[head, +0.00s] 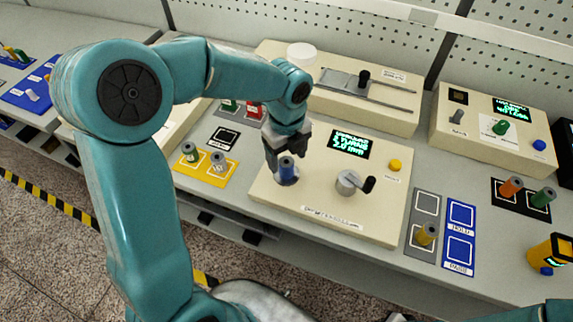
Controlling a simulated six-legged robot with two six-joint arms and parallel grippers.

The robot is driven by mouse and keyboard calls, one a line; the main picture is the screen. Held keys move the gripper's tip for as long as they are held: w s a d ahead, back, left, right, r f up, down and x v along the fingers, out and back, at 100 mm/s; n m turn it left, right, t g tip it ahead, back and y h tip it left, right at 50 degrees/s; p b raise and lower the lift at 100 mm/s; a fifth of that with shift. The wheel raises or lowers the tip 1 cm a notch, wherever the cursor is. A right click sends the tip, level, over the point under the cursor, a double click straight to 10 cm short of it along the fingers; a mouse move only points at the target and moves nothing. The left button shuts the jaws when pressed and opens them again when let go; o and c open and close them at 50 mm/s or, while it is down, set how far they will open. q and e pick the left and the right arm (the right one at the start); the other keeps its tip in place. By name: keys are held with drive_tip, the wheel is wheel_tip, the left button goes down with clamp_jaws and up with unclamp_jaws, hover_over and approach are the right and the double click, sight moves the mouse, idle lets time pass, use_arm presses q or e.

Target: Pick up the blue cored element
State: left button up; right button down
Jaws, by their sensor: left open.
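The blue cored element (288,171) stands upright at the left of a cream winding panel (325,212). My left gripper (287,153) is open, pointing down over it, with its fingers around or just above the element's top. The gripper partly hides the element, and I cannot tell whether the fingers touch it. Of my right arm only a teal piece shows at the bottom right corner; its gripper is out of view.
A crank (352,182) and yellow button (394,165) sit right of the element. A yellow mat (186,172) holds two spools at left.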

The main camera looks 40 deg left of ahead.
sight(287, 162)
use_arm(q)
wheel_tip(287, 162, down, 3)
drive_tip(key=shift+w+a, duration=0.15)
drive_tip(key=shift+f, duration=0.4)
drive_tip(key=c, duration=1.2)
drive_tip(key=shift+r, duration=0.2)
